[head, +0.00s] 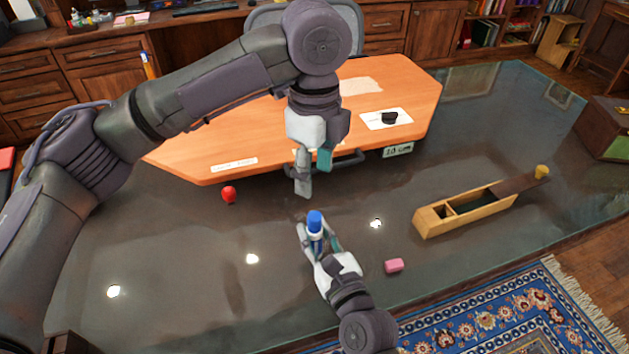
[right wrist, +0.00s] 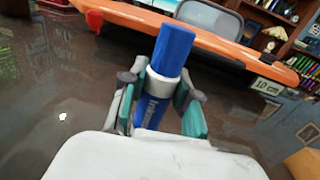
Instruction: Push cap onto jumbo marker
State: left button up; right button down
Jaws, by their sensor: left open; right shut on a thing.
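The jumbo marker (head: 316,243) stands roughly upright with its blue cap (head: 315,219) at the top. In the right wrist view the cap (right wrist: 175,47) sits above a white band (right wrist: 162,84), with the blue marker body (right wrist: 148,112) below, leaning slightly right. I cannot tell whether the cap is fully seated. My right gripper (head: 318,240) is shut on the marker body below the white band; its fingers (right wrist: 159,103) show on both sides. My left gripper (head: 312,174) is open and empty, pointing down, above and apart from the cap in the head view.
An orange board (head: 205,150) with a handle and paper labels lies behind. A red ball (head: 229,194) is at left, a pink block (head: 394,266) at front right, and a long wooden box (head: 430,224) farther right. The dark tabletop (head: 180,265) is clear at left.

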jog(key=c, duration=0.8)
grip_release()
jog(key=shift+o, duration=0.2)
jog(key=shift+s, duration=0.1)
jog(key=v, duration=1.2)
